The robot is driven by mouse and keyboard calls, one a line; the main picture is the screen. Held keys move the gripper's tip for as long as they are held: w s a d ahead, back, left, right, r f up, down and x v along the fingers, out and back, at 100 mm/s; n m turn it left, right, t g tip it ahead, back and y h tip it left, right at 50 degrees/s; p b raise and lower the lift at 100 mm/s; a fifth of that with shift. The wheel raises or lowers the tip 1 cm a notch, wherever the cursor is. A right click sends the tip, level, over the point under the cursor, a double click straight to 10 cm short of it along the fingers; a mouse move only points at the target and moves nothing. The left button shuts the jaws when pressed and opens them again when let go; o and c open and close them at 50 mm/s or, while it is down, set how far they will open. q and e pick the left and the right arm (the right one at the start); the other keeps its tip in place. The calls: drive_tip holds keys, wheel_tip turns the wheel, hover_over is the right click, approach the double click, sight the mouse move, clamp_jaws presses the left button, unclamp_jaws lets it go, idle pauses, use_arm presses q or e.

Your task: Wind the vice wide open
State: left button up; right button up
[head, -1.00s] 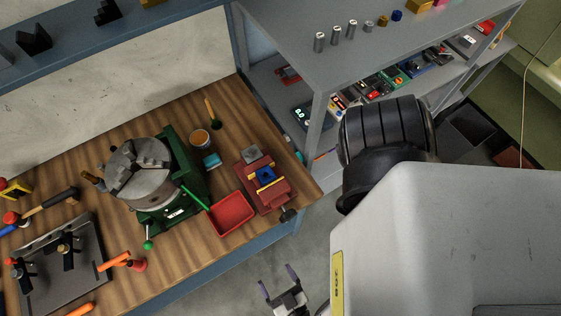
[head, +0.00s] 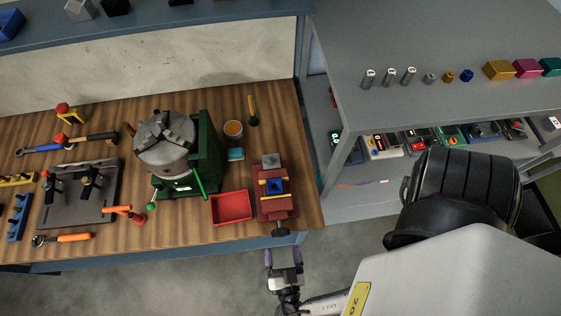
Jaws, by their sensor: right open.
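The red vice (head: 273,207) sits at the right front of the wooden bench. A blue block (head: 275,186) lies between its yellow-edged jaws. Its dark screw handle (head: 281,232) sticks out over the bench's front edge. My right gripper (head: 283,254) is open and empty, just in front of and below the handle in the picture, with its two purple-tipped fingers pointing towards the bench. It appears apart from the handle, though the depth is hard to judge. My left gripper is out of view.
A red tray (head: 231,206) stands just left of the vice. The green machine with a round chuck (head: 164,142) is farther left, its green lever reaching towards the tray. A grey shelf unit (head: 433,112) stands to the right. The floor before the bench is clear.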

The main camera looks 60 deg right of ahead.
sight(281, 236)
drive_tip(key=p+x, duration=0.1)
drive_tip(key=x, duration=0.4)
drive_tip(key=shift+r, duration=0.1)
drive_tip(key=shift+p+x, duration=0.35)
drive_tip(key=shift+x, duration=0.45)
drive_tip(key=c, duration=0.9)
